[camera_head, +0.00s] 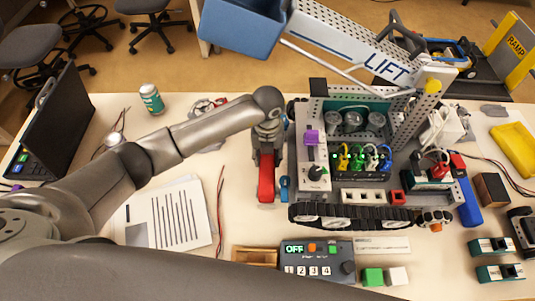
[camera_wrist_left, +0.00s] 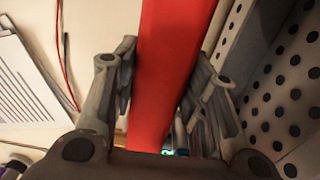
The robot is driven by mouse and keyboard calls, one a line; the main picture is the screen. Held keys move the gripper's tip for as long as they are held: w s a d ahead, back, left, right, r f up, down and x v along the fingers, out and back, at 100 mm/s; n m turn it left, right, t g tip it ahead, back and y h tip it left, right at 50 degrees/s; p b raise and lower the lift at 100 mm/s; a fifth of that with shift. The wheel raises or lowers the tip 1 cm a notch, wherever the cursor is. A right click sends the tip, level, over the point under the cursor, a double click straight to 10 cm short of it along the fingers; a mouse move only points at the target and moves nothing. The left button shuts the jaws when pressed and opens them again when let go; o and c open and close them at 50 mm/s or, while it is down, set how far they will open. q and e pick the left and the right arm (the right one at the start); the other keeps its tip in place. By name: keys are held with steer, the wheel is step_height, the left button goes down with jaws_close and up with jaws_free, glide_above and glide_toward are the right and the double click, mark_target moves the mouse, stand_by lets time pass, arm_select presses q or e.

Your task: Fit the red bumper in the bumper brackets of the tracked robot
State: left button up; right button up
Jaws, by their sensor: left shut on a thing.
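The red bumper (camera_head: 266,179) is held in my left gripper (camera_head: 268,152), just left of the tracked robot (camera_head: 313,200). In the left wrist view the red bumper (camera_wrist_left: 168,70) runs as a long bar between the two fingers (camera_wrist_left: 160,85), with the robot's perforated grey plate (camera_wrist_left: 275,85) close on the right. A small blue part (camera_head: 285,188) sticks out at the robot's left end beside the bumper; it may be a bumper bracket. Another blue bit by the gripper is mostly hidden. The bumper appears apart from the robot. My right gripper is out of view.
A grey lift arm (camera_head: 350,55) with a blue bucket (camera_head: 240,27) rises above the robot. A control box (camera_head: 315,262) stands in front. Papers (camera_head: 165,220), a can (camera_head: 151,98) and a laptop (camera_head: 50,120) lie left. Small parts crowd the right.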

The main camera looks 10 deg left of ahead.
arm_select(q)
steer(key=shift+f, duration=0.15)
steer(key=o, duration=1.3)
steer(key=shift+r+p, duration=2.45)
steer(key=shift+r, duration=1.05)
